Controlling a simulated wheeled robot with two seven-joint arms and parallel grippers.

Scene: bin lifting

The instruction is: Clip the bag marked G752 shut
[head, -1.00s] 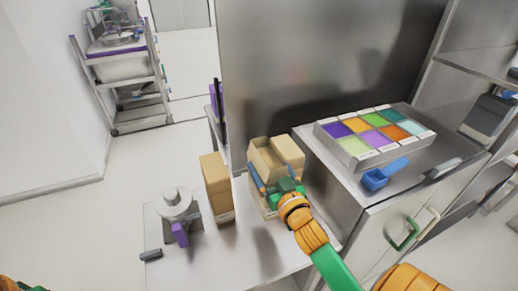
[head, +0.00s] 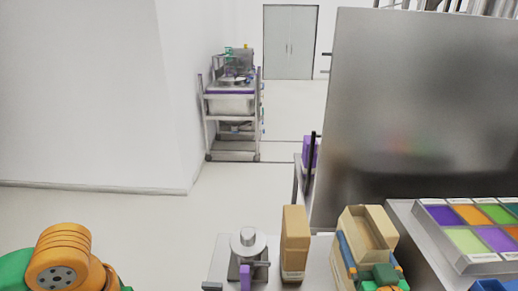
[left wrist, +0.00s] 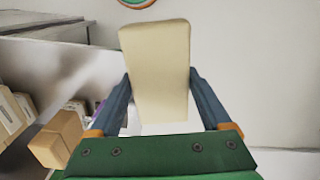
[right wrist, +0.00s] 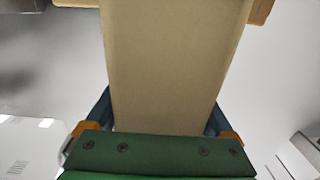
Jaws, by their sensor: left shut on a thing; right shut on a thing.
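A tan bag with an open top (head: 352,225) stands on the steel table at the lower right of the head view. My right gripper (head: 380,277) is at its near side, with blue fingers along it. In the right wrist view a broad tan surface fills the space between my right fingers (right wrist: 160,108). My left gripper (left wrist: 160,82) is shut on a smooth cream block (left wrist: 157,50); its hand is outside the head view, where only my left arm shows. A taller tan bag (head: 294,240) stands upright left of the open one. I cannot read G752 on any bag.
A grey device with a round top (head: 248,241) and a purple part stands left of the taller bag. A tray of coloured compartments (head: 470,240) is on the counter at right. A tall steel panel (head: 415,110) rises behind. A cart (head: 232,110) stands far back.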

